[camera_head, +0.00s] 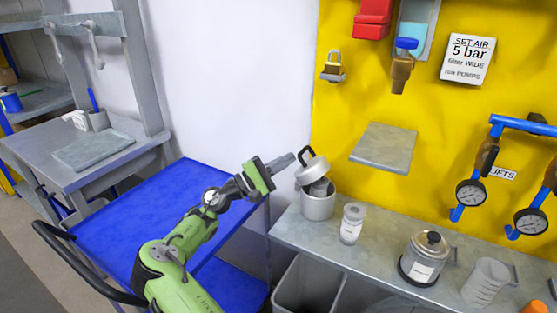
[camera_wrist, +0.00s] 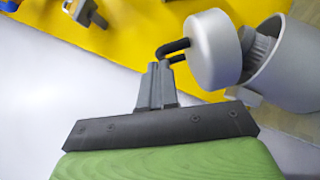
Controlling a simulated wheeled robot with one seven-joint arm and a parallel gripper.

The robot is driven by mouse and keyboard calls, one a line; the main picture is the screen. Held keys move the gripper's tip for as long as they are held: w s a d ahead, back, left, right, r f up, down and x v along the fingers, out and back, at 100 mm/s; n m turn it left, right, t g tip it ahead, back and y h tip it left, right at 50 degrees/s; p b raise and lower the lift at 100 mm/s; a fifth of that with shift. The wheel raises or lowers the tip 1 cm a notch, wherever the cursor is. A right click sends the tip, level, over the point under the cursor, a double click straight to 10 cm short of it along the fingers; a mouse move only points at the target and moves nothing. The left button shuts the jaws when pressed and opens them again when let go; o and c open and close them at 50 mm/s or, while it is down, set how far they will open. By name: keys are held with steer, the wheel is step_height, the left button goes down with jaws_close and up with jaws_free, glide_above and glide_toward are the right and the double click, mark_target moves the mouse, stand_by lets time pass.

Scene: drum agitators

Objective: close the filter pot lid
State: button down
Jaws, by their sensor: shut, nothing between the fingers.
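The filter pot (camera_head: 317,206) is a grey metal cylinder at the left end of the grey bench. Its lid (camera_head: 313,170) stands tilted up and open, with a black loop handle (camera_head: 303,159) on its outer face. A ribbed grey filter shows in the open mouth. My gripper (camera_head: 291,157) is shut and empty, just left of the lid. In the wrist view, the lid (camera_wrist: 214,50) and the pot (camera_wrist: 287,65) are at the upper right. The shut fingertips (camera_wrist: 158,68) appear close below the handle (camera_wrist: 172,48); I cannot tell if they touch it.
A small labelled jar (camera_head: 351,223) and a lidded metal pot (camera_head: 426,258) stand right of the filter pot on the bench. A grey wall shelf (camera_head: 384,148) juts from the yellow panel. A blue cart (camera_head: 150,215) lies under my arm. A grey bin (camera_head: 309,285) is below.

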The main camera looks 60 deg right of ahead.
mark_target(308, 170)
steer(key=s+m+y+p, duration=0.1)
steer(key=m, duration=0.1)
steer(key=s+m+y+p, duration=0.1)
steer(key=s+m+y, duration=0.1)
steer(key=shift+d+r+m, duration=0.1)
steer(key=shift+r+m, duration=0.3)
steer(key=shift+s+d+f+m+t+y+p, duration=0.15)
steer(key=shift+s+m+t+y, duration=0.15)
steer(key=shift+s+m+y, duration=0.15)
steer(key=shift+s+a+f+m+t+y+p, duration=0.15)
steer(key=shift+s+m+t+y, duration=0.15)
steer(key=shift+s+m+y, duration=0.15)
steer(key=shift+s+d+f+m+t+y, duration=0.1)
steer(key=shift+s+f+m+t+y, duration=0.05)
steer(key=shift+s+m+t+y, duration=0.2)
steer(key=shift+s+d+f+m+t+y, duration=0.15)
steer(key=shift+s+m+t, duration=0.1)
steer(key=shift+s+m, duration=0.2)
steer(key=shift+a, duration=0.1)
